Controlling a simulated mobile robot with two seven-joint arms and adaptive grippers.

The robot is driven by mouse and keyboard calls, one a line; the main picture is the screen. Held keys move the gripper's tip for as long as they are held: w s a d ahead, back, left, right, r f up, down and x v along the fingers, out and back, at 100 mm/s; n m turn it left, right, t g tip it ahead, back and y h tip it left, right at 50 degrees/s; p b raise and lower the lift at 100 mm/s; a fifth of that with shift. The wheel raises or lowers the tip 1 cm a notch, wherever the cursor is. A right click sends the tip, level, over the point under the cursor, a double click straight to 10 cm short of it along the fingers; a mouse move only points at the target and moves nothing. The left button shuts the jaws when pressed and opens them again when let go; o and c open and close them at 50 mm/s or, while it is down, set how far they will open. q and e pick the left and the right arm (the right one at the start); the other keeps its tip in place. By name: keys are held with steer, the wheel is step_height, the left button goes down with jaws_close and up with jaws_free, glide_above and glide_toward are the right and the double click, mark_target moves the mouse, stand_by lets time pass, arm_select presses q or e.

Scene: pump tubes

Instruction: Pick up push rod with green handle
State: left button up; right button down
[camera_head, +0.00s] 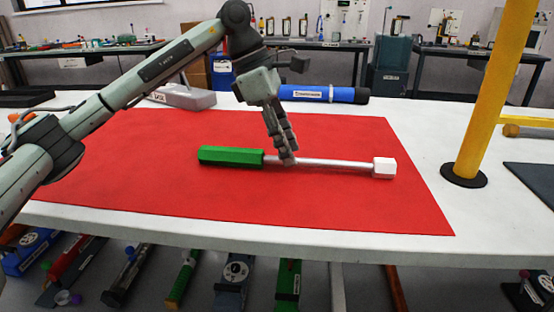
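The push rod with the green handle (230,156) lies across the red mat (130,178) on the white table. Its bare metal shaft (335,164) runs right to a white block-shaped end (383,168). My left gripper (288,158) reaches down from above, with its fingertips at the shaft just right of the green handle. The fingers show nearly edge-on and hide a short piece of the shaft. I cannot tell whether they are closed on it or only beside it. My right gripper is not in view.
A grey tool (183,96) lies at the back left. A yellow post (490,90) stands on a black base to the right. Several tools lie below the table's front edge. The mat around the rod is clear.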

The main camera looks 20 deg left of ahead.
arm_select(q)
steer(key=shift+x, duration=0.95)
jaws_close()
steer(key=shift+r, duration=0.15)
